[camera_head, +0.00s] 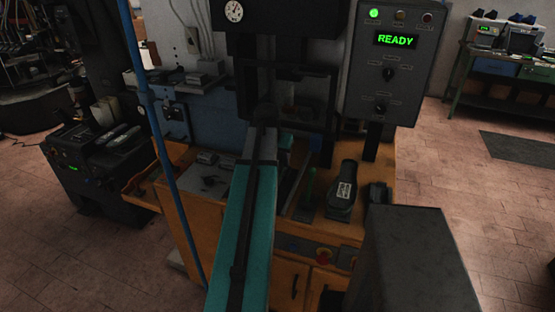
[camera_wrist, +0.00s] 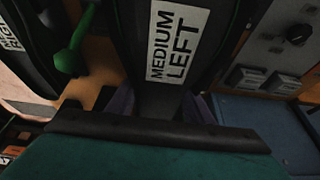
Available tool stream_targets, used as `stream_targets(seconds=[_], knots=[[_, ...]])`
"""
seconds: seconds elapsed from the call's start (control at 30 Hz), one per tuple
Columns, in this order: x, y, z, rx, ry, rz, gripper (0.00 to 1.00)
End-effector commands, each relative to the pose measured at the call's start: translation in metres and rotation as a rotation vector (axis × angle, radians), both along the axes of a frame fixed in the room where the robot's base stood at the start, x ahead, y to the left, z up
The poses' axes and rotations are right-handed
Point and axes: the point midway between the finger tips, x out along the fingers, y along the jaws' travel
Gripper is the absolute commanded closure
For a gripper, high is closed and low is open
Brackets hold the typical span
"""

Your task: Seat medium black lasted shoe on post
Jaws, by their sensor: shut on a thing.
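My gripper (camera_wrist: 160,108) shows in the wrist view, with purple fingers on both sides of a dark shoe. It is shut on this black lasted shoe (camera_wrist: 143,32), which has a white label reading "MEDIUM LEFT". The shoe's far end runs out of the picture. In the head view my arm hides the gripper and the held shoe. Another dark shoe-shaped piece (camera_head: 341,206) with a white label lies on the wooden bench top, right of my arm. I cannot make out the post, or whether the held shoe touches it.
The press (camera_head: 275,18) with its gauge stands behind my arm. A control box (camera_head: 391,62) reading "READY" is at its right. In the wrist view a green knob (camera_wrist: 66,61) is close left of the shoe, and a second labelled dark piece (camera_wrist: 25,60) stands farther left.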

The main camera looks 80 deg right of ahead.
Motion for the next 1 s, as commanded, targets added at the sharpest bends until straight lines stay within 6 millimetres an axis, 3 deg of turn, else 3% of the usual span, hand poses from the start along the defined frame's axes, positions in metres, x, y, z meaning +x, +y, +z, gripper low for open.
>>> stream_targets(seconds=[1.0], knots=[[0.0008,-0.0006,-0.0086,-0.003,0.0,0.001,0.84]])
